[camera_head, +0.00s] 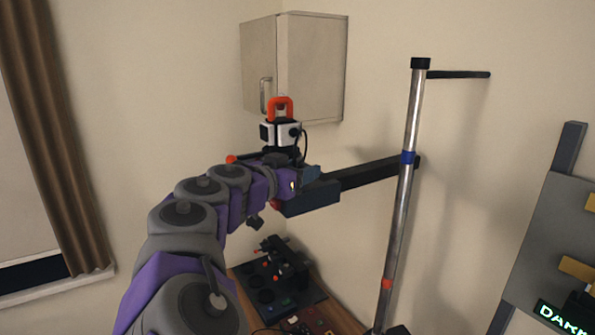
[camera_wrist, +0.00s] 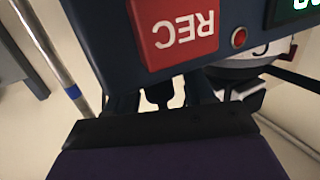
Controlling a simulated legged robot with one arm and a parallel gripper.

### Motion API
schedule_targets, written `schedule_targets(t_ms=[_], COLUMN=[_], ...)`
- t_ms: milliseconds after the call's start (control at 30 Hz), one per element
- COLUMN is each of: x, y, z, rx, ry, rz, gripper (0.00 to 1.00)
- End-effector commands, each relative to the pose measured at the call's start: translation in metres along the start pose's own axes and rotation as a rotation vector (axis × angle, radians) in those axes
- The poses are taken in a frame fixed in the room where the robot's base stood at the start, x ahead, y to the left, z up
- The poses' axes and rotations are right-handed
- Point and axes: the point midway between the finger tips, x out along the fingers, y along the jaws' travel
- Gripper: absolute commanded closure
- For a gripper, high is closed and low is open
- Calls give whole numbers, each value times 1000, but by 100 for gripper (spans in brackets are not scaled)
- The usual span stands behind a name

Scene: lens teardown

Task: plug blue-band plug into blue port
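I cannot make out the blue-band plug or the blue port in either view. My gripper (camera_head: 292,188) is at the end of my purple and grey arm, against a dark blue box (camera_head: 312,199) in the head view. In the wrist view the dark edge of my gripper (camera_wrist: 160,110) is close below this box, which bears a red REC panel (camera_wrist: 178,32) seen upside down. Dark finger-like parts show between them. Their tips are hidden by the box, so I cannot tell whether they are open, shut or holding anything.
A metal pole (camera_head: 397,215) with blue and red bands carries a dark horizontal bar (camera_head: 375,175) reaching the box. A white-and-black device (camera_head: 281,133) with an orange handle is above my wrist. Below is a wooden bench (camera_head: 340,317) with a black fixture (camera_head: 290,262). A cabinet (camera_head: 312,65) hangs behind.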

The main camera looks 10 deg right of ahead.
Motion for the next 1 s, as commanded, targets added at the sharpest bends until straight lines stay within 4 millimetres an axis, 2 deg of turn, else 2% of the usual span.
schedule_targets(t_ms=[300,467,1000], x=[-1,-14,-128], y=[0,0,-3], z=[0,2,3], rx=[0,3,1], ry=[0,1,3], rz=[0,-1,-4], gripper=[41,41,41])
